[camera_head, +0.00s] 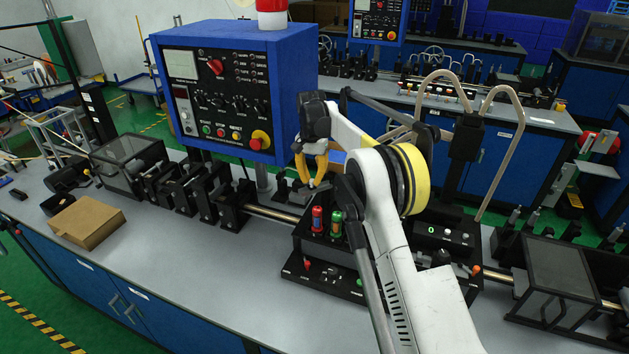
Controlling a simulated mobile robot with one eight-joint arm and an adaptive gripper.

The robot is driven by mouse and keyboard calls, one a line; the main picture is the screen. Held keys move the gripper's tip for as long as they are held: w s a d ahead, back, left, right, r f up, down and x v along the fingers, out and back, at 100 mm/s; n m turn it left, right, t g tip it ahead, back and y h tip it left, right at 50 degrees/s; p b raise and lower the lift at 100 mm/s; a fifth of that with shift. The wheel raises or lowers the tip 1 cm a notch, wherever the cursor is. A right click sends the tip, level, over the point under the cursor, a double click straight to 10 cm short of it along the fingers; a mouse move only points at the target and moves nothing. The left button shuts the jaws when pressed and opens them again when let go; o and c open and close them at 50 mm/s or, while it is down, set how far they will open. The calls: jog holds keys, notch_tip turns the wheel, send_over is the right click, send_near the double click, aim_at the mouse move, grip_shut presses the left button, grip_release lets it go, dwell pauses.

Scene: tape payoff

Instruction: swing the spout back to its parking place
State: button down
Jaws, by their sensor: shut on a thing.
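My gripper (311,172), with yellow fingers, is at the middle of the picture, just right of the blue control cabinet and above the bench line. It is shut on a part that I take to be the spout; its shape is mostly hidden by the fingers and my arm. I cannot make out the spout's parking place. My white arm crosses the right half of the machine and covers part of it.
The blue control cabinet (222,85) stands close left of my gripper. Red and green bottles (317,219) stand upright below it on a black unit (325,285). Beige hoses (500,150) arch at the right.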

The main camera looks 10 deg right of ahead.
jog(key=shift+w+a+m+p, duration=0.15)
jog(key=shift+w+m, duration=0.2)
jog(key=shift+m, duration=0.3)
jog(key=shift+w+d+m+p, duration=0.15)
jog(key=shift+w+m, duration=0.15)
jog(key=shift+m, duration=0.35)
jog(key=c, duration=1.3)
grip_release()
jog(key=shift+w, duration=0.1)
jog(key=shift+r, duration=0.1)
notch_tip(320, 180, up, 7)
jog(key=shift+r, duration=0.15)
